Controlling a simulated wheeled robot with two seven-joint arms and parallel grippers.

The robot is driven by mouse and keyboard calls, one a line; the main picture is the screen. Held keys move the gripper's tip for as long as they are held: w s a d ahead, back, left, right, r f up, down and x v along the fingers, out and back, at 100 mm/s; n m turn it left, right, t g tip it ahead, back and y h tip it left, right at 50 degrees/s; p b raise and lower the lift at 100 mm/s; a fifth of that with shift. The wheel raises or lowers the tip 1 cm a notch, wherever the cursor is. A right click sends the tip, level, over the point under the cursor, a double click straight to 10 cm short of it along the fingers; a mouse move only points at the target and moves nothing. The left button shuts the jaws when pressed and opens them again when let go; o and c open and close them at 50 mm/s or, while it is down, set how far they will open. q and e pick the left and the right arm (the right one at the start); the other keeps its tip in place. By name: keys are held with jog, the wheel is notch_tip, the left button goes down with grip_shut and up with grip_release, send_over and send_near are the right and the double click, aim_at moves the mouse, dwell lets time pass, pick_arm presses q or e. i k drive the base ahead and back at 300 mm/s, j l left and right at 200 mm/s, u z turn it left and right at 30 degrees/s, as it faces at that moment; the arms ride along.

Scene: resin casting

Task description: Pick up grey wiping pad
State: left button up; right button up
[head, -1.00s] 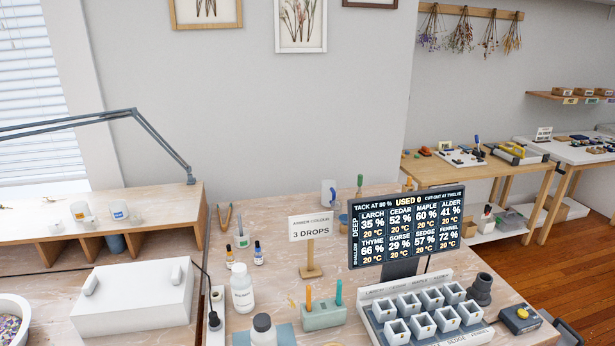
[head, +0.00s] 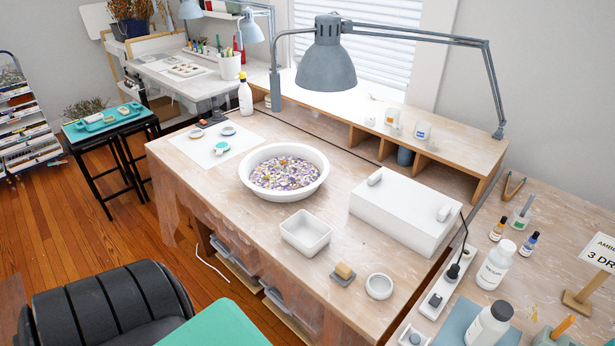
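A small flat grey piece (head: 341,283) lies near the front edge of the wooden bench. A tan block (head: 344,271) sits on it and hides part of it. It is the only small grey pad-like thing I make out, and I cannot tell for sure that it is the wiping pad. It lies between a white rectangular tub (head: 306,233) and a small round white dish (head: 379,286). Neither of my grippers is in view.
On the bench (head: 225,262) stand a white basin (head: 250,187) of coloured bits and a white box (head: 404,216). A grey lamp (head: 327,65) hangs over the back. A black chair (head: 105,305) and a teal surface (head: 217,325) are in front.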

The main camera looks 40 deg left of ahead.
aim_at(343, 274)
jog(key=u, duration=1.1)
